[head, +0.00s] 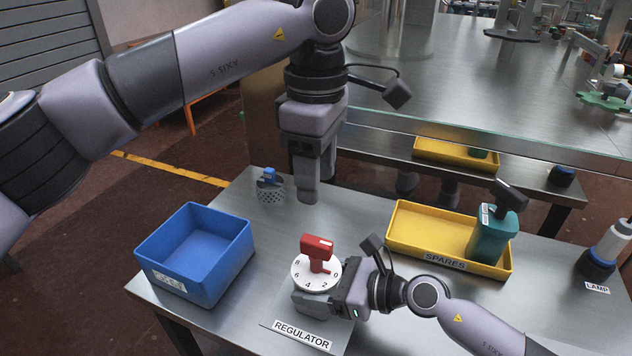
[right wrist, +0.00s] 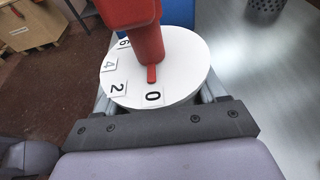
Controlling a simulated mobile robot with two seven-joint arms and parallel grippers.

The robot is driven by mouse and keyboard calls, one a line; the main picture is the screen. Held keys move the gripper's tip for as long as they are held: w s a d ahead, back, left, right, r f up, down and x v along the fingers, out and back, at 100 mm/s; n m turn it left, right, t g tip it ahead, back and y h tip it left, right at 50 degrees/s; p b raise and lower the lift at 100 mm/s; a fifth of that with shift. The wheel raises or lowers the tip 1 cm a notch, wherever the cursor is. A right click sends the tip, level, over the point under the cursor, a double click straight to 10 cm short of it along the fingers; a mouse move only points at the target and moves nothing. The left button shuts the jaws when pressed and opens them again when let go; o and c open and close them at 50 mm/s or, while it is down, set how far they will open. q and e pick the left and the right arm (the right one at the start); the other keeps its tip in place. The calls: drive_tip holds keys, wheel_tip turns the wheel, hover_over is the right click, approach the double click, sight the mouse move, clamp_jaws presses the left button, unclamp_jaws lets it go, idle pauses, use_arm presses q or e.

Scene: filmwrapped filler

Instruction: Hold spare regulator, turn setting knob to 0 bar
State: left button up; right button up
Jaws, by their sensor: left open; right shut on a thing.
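The regulator has a grey body (head: 314,304) and a white dial (head: 303,275) numbered 0 to 8. A red T-shaped knob (head: 317,250) stands up from the dial. In the right wrist view, the knob (right wrist: 145,40) has a small red pointer (right wrist: 152,74) directed at the 0 mark (right wrist: 152,97). My right gripper (head: 336,300) is shut on the regulator body from the right; its fingers are partly hidden under the dial in the right wrist view. My left gripper (head: 317,183) is open and empty, pointing down above and behind the knob, apart from it.
A blue bin (head: 195,285) stands at the left. A yellow SPARES tray (head: 425,238) at the right holds a teal, black-topped item (head: 492,238). A perforated metal cup (head: 270,188) with something blue stands at the back left. A LAMP (head: 603,252) is at the right edge.

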drive_tip(key=o, duration=1.3)
drive_tip(key=shift+o, duration=0.2)
drive_tip(key=shift+d, duration=0.15)
